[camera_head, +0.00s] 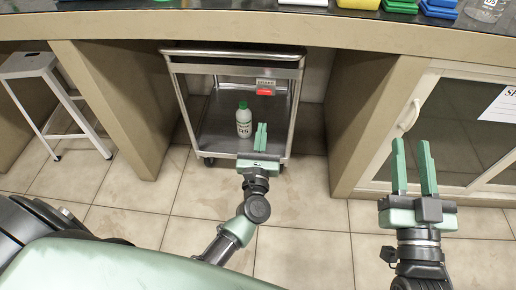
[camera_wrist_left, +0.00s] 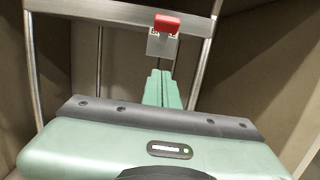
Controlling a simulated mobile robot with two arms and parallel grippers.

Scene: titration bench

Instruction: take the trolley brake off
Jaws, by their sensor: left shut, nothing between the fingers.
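The metal trolley (camera_head: 185,68) stands in the knee space under the bench. In the left wrist view the red lever (camera_wrist_left: 167,23) is on a grey bracket, straight ahead of the fingers. My left gripper (camera_head: 261,128) is shut and empty, in front of the trolley and apart from the lever in the head view. It also shows in the left wrist view (camera_wrist_left: 162,76). My right gripper (camera_head: 412,145) is open and empty, in front of the cabinet at the right.
A white bottle with a green cap (camera_head: 244,122) stands on the trolley's lower shelf. Bench side panels (camera_head: 115,100) flank the trolley on both sides. A white stool (camera_head: 30,66) is at the left, and a glass-door cabinet (camera_head: 450,120) at the right. The tiled floor in front is clear.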

